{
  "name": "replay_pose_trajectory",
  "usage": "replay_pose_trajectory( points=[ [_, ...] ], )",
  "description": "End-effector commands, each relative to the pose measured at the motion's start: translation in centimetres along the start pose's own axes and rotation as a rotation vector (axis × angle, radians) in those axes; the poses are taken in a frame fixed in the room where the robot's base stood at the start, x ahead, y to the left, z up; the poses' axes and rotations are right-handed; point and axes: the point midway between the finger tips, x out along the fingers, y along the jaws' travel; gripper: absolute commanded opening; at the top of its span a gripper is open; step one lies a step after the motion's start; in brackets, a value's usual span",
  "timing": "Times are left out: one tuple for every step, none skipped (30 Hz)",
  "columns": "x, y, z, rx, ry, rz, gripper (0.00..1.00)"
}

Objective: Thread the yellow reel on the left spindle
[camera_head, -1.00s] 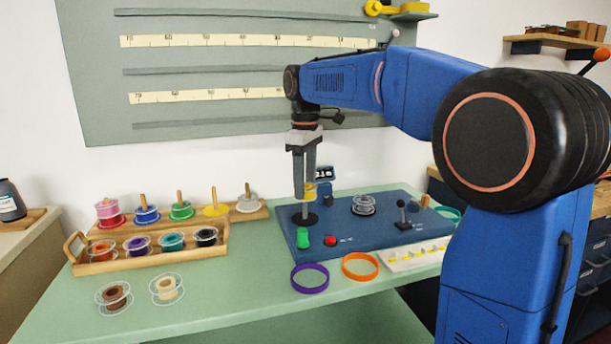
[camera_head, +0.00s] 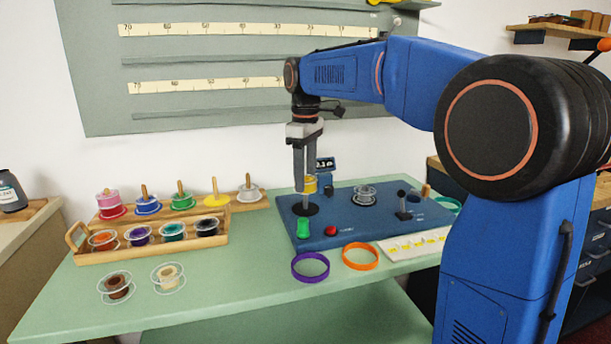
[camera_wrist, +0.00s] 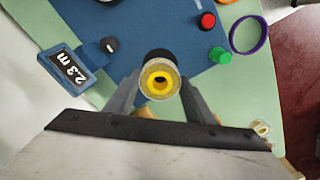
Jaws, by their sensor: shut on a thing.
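The yellow reel (camera_wrist: 160,80) is between the two fingers of my gripper (camera_wrist: 160,93), which is shut on it. Its round face and dark centre hole show in the wrist view. In the head view the reel (camera_head: 311,184) is partly behind my gripper (camera_head: 305,188), above the left spindle (camera_head: 305,210) with its black round base. A grey post rises from that base toward the reel. I cannot tell whether the post is inside the reel's hole. In the wrist view a dark disc shows just behind the reel.
The blue board (camera_head: 340,228) also carries a clear reel (camera_head: 364,196), a green knob (camera_head: 303,228), a red button (camera_head: 330,230), a lever (camera_head: 403,205) and a small display (camera_wrist: 65,68). Purple (camera_head: 311,267) and orange rings (camera_head: 360,256) lie in front. Other reels stand at the left.

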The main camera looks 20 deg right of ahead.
Motion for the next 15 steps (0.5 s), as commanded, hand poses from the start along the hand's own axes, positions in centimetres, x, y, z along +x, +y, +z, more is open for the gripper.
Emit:
replay_pose_trajectory(
  points=[
    [0.1,0.0,0.0,0.000,0.000,0.000,0.27],
    [0.2,0.0,0.0,0.000,0.000,0.000,0.27],
    [0.3,0.0,0.0,0.000,0.000,0.000,0.27],
    [0.3,0.0,0.0,0.000,0.000,0.000,0.27],
    [0.4,0.0,0.0,0.000,0.000,0.000,0.27],
    [0.5,0.0,0.0,0.000,0.000,0.000,0.27],
    [0.6,0.0,0.0,0.000,0.000,0.000,0.27],
    [0.7,0.0,0.0,0.000,0.000,0.000,0.27],
    [0.8,0.0,0.0,0.000,0.000,0.000,0.27],
    [0.8,0.0,0.0,0.000,0.000,0.000,0.27],
    [0.9,0.0,0.0,0.000,0.000,0.000,0.27],
    [1.0,0.0,0.0,0.000,0.000,0.000,0.27],
    [1.1,0.0,0.0,0.000,0.000,0.000,0.27],
    [1.1,0.0,0.0,0.000,0.000,0.000,0.27],
    [1.2,0.0,0.0,0.000,0.000,0.000,0.27]
  ],
)
